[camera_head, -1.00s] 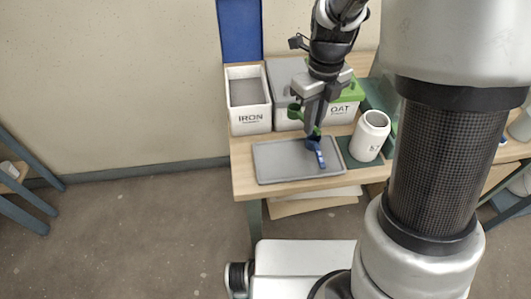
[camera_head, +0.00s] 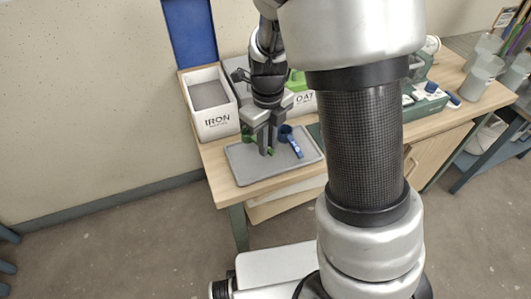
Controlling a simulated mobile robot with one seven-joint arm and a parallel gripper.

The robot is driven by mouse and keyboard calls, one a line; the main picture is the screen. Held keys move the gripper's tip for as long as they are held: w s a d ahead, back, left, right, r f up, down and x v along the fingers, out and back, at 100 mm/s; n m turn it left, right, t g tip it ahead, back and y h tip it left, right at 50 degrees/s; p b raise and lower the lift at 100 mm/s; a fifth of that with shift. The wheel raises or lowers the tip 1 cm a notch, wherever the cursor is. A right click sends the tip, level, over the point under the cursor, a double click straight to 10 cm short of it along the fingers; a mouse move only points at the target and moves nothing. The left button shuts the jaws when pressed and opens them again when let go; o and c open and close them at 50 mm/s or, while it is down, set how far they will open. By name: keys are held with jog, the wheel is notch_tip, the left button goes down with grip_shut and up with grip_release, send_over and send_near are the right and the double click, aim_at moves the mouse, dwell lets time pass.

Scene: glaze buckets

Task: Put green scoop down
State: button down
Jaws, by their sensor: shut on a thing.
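My gripper (camera_head: 265,151) is shut on the green scoop (camera_head: 247,136) and points down over the grey tray (camera_head: 245,175). The scoop's cup shows left of the fingers, and a bit of green shows at the fingertips. The fingers hide the rest. The scoop is low over the tray; I cannot tell whether it touches. A blue scoop (camera_head: 296,148) lies on the tray just right of my gripper.
A white bin marked IRON (camera_head: 216,122) stands behind the tray at left. A bin marked OAT (camera_head: 305,101) with a green scoop or lid part stands behind at right. My arm hides the table's middle. The tray's front left is clear.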

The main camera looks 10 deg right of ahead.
jog(key=shift+f+b, duration=0.45)
jog(key=shift+f, duration=1.2)
jog(key=shift+f, duration=0.15)
jog(key=c, duration=1.8)
grip_release()
jog(key=shift+o, duration=0.2)
